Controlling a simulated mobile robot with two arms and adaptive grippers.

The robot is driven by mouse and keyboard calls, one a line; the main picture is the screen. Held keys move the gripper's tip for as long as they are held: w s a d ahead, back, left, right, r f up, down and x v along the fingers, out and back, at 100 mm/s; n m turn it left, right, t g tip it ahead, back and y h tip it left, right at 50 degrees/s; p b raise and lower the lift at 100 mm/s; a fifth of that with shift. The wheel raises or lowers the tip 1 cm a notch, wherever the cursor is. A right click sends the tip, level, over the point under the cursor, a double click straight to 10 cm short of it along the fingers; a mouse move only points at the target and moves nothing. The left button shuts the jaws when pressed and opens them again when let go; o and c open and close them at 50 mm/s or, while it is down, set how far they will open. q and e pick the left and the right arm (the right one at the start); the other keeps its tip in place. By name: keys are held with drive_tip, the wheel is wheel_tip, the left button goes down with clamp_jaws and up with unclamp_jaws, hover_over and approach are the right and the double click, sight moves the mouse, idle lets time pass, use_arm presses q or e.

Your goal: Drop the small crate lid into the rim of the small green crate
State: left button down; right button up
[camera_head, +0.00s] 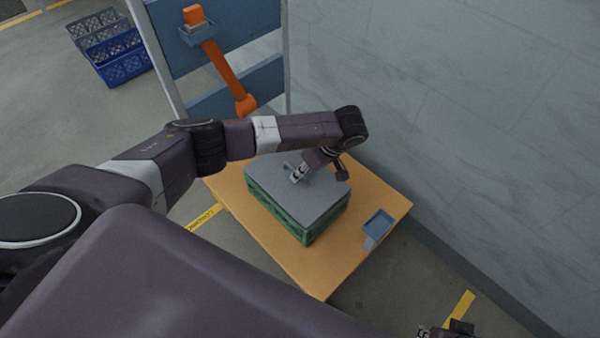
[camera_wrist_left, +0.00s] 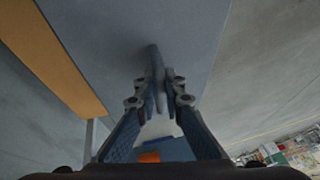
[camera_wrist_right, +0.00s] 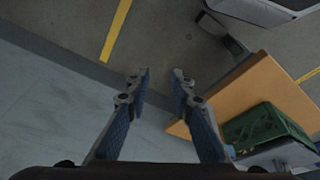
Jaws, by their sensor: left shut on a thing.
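The grey crate lid (camera_head: 312,202) lies flat over the top of the small green crate (camera_head: 288,220) on the wooden table. I cannot tell whether it is seated in the rim or slightly above it. My left gripper (camera_head: 298,173) is shut on the lid's handle, which shows between the fingertips in the left wrist view (camera_wrist_left: 154,60). The crate's inside is hidden by the lid. The crate's green side also shows in the right wrist view (camera_wrist_right: 265,128). My right gripper (camera_wrist_right: 160,82) is open and empty, away from the crate, beyond the table edge.
The table (camera_head: 330,265) has bare wood around the crate. A small blue tray (camera_head: 378,222) sits at its right. A grey wall (camera_head: 450,100) stands behind.

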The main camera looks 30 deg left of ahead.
drive_tip(key=shift+w+f, duration=0.1)
drive_tip(key=shift+a+f, duration=0.1)
drive_tip(key=shift+f, duration=0.45)
drive_tip(key=shift+a+f, duration=0.1)
drive_tip(key=shift+f, duration=0.2)
use_arm(q)
drive_tip(key=shift+p, duration=0.35)
use_arm(e)
drive_tip(key=shift+w+f, duration=0.2)
drive_tip(key=shift+f, duration=0.1)
drive_tip(key=shift+f, duration=0.45)
